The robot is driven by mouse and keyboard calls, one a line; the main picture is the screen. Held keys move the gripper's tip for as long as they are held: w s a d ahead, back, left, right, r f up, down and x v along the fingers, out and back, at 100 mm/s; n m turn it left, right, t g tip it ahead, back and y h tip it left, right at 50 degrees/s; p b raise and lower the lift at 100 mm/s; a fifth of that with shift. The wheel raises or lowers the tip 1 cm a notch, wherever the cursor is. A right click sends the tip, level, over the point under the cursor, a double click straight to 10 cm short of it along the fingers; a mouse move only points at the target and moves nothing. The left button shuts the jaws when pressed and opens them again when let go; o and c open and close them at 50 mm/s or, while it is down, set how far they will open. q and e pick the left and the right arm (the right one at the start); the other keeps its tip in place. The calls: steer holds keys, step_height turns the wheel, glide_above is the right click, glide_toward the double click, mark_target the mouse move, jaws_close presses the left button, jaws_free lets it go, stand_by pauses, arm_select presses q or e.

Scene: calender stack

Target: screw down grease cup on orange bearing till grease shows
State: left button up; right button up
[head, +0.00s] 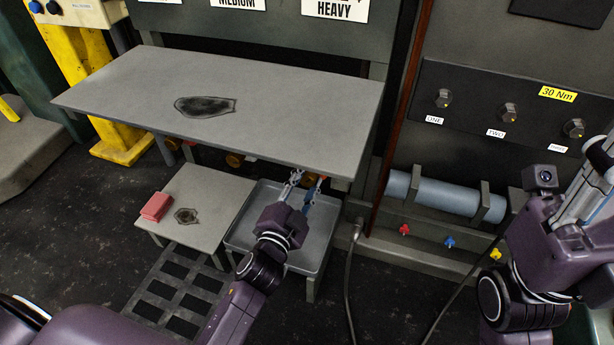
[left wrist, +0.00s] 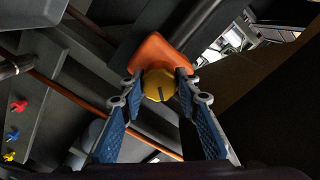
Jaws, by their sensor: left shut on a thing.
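In the left wrist view the orange bearing (left wrist: 160,50) sits straight ahead. A yellow-brass grease cup (left wrist: 159,85) with a dark mark on its face is below it. My left gripper (left wrist: 159,90) has its two fingertips closed on the cup's sides. In the head view my left gripper (head: 306,180) reaches under the front edge of the grey table, and the cup is mostly hidden there by the fingers and the edge. No grease can be made out. My right gripper (head: 598,165) is at the right edge of the head view, partly cut off.
The grey tabletop (head: 300,85) overhangs my left gripper. A grey tray (head: 318,252) is below it. A low stand (head: 215,195) with a red block (head: 156,205) is to the left. A hose (head: 350,270) hangs right of the tray. A panel with knobs (head: 508,112) is at right.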

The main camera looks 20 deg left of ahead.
arm_select(q)
steer(key=shift+d, duration=0.1)
stand_by(0.4)
steer(key=o, duration=1.1)
steer(key=shift+o, duration=0.2)
steer(key=s, duration=1.2)
steer(key=shift+a, duration=0.35)
